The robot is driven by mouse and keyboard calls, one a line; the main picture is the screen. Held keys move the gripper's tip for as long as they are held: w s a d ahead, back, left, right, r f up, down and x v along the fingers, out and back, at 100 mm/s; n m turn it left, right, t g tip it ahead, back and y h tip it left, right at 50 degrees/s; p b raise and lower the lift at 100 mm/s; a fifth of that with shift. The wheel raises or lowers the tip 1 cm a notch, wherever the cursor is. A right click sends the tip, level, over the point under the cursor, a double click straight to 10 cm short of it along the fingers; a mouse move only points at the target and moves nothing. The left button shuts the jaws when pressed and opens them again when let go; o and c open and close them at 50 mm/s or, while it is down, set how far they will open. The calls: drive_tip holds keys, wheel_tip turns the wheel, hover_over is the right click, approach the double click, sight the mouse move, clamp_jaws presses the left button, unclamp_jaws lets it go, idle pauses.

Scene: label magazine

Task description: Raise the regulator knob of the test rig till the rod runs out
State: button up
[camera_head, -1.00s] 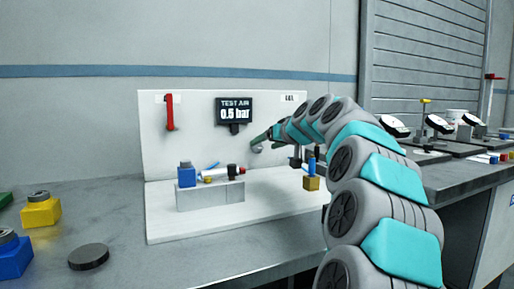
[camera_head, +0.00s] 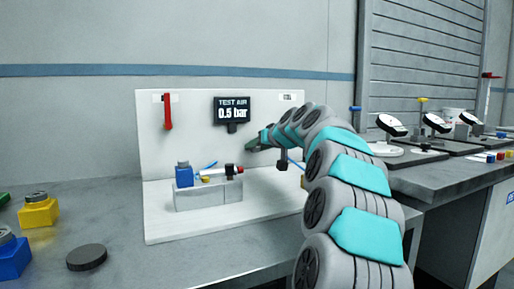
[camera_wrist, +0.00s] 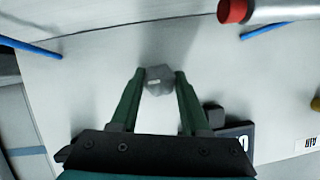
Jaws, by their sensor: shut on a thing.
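The test rig is a white panel and base (camera_head: 190,222). Its dark display (camera_head: 232,110) reads TEST AIR 0.5 bar. My gripper (camera_head: 252,145) is at the panel, below and right of the display. In the wrist view my gripper's green fingers (camera_wrist: 161,80) are shut on a small grey faceted knob (camera_wrist: 157,84), one finger on each side. The knob is hard to make out in the head view. A pale cylinder (camera_head: 218,175) with a red end (camera_wrist: 234,11) lies on a grey block. I cannot make out a rod extending from it.
A red lever (camera_head: 168,112) hangs on the panel's left. A blue block (camera_head: 184,177) stands on the rig's grey block (camera_head: 208,197). Blue tubes (camera_wrist: 30,46) run nearby. A yellow block (camera_head: 39,214) and black disc (camera_head: 87,257) sit on the bench left. My arm covers the rig's right side.

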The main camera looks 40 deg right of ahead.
clamp_jaws()
drive_tip(key=shift+m+y+p, duration=0.3)
drive_tip(key=shift+m+p, duration=0.05)
drive_tip(key=shift+m, duration=0.25)
drive_tip(key=shift+m+t+y, duration=0.3)
drive_tip(key=shift+m+y, duration=0.1)
drive_tip(key=shift+m, duration=0.1)
drive_tip(key=o, duration=0.7)
unclamp_jaws()
drive_tip(key=shift+s, duration=0.1)
